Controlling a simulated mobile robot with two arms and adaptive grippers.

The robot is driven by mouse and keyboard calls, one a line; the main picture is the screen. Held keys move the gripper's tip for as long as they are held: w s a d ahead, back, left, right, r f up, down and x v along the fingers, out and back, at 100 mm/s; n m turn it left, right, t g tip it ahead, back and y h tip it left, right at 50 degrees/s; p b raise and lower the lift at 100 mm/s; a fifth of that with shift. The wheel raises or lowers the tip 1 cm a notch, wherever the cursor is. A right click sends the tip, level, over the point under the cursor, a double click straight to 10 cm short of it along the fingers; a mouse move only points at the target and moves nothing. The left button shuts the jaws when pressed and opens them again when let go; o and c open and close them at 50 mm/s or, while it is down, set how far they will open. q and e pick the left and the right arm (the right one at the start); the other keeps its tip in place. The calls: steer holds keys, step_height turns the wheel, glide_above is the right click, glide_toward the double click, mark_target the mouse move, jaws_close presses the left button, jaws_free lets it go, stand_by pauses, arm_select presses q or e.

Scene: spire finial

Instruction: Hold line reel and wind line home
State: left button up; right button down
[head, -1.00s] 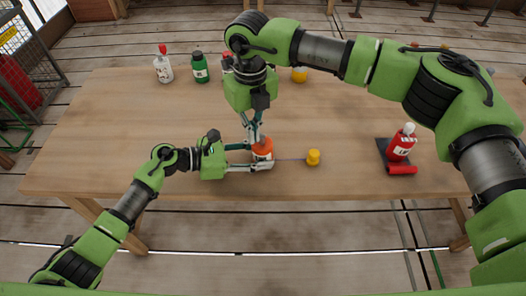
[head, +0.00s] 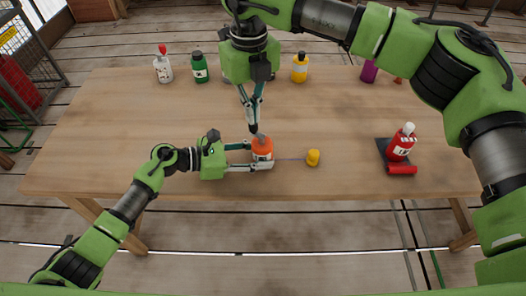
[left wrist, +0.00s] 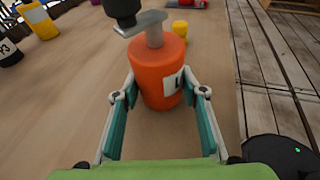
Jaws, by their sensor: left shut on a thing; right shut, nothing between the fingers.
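The line reel (head: 262,150) is an orange cylinder with a white label, standing upright near the table's front edge; it fills the middle of the left wrist view (left wrist: 157,72). A grey crank (left wrist: 145,22) sits on its top. A thin line runs from the reel to a small yellow piece (head: 313,158) on the table to the right. My left gripper (head: 262,168) is shut on the reel, a finger on either side. My right gripper (head: 254,130) is shut and empty, pointing down just over the crank; I cannot tell whether it touches the crank.
A red bottle (head: 401,146) stands on a dark mat at the right, with a red cylinder (head: 401,170) lying in front. White (head: 163,68), green (head: 199,70) and yellow (head: 300,70) bottles stand along the back edge. The table's left half is mostly clear.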

mark_target(253, 134)
stand_by(0.4)
steer(key=shift+s+f, duration=0.2)
steer(key=shift+f, duration=0.8)
steer(key=shift+s+f, duration=0.15)
steer(key=shift+f, duration=0.8)
steer(key=shift+f, duration=0.1)
stand_by(0.5)
steer(key=shift+f, duration=1.4)
steer(key=shift+w, duration=0.6)
